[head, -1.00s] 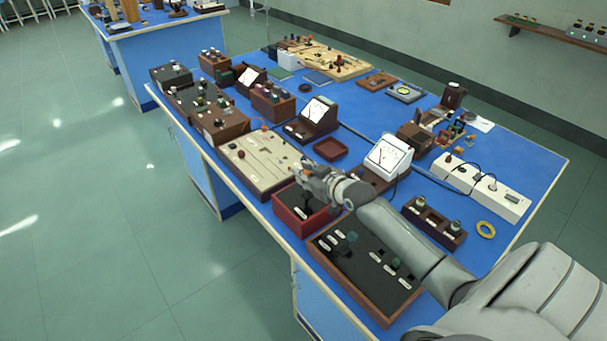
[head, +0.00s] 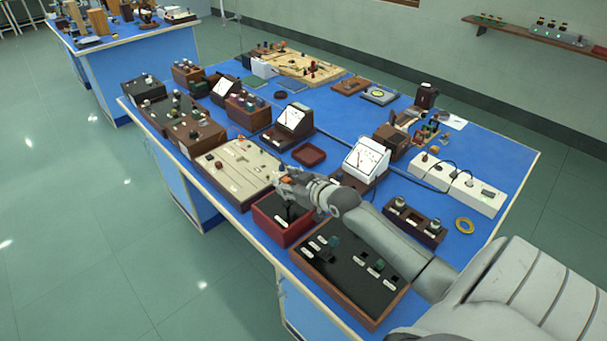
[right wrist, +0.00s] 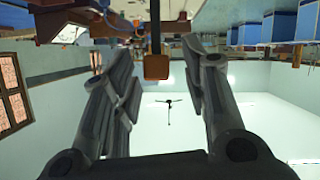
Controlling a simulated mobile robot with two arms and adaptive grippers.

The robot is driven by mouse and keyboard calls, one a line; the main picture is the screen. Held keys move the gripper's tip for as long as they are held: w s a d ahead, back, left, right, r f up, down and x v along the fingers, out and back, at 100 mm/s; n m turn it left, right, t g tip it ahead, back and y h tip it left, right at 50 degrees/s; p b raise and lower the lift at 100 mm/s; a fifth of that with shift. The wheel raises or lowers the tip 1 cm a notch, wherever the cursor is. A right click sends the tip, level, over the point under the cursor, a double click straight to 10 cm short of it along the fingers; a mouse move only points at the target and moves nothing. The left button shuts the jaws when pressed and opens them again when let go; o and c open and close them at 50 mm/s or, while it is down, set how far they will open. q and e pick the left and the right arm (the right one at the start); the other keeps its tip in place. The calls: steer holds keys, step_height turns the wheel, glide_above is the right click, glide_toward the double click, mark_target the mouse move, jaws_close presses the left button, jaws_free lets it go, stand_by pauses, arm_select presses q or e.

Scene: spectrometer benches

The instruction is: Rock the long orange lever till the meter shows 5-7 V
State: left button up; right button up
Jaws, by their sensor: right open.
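The lever's orange tip (right wrist: 157,66) shows in the right wrist view on a dark stalk, between the two spread fingers of my right gripper (right wrist: 160,75). I see a gap on both sides of it. In the head view my right gripper (head: 287,180) is above a red box (head: 295,232) with a dark top, and an orange bit (head: 288,180) shows at its fingers. The lever's foot is mostly hidden. A white-faced meter (head: 367,157) stands to the right behind my wrist. Its reading is too small to tell. My left gripper is out of view.
A beige panel (head: 240,165) lies left of the red box. A black switch board (head: 348,277) lies in front of it, under my forearm. A second meter (head: 291,118) and a dark red tray (head: 309,155) are behind. A white power strip (head: 458,184) is at the right.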

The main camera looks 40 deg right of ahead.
steer(key=v, duration=1)
steer(key=shift+s+d+r, duration=0.2)
steer(key=shift+s, duration=0.15)
steer(key=shift+c, duration=0.2)
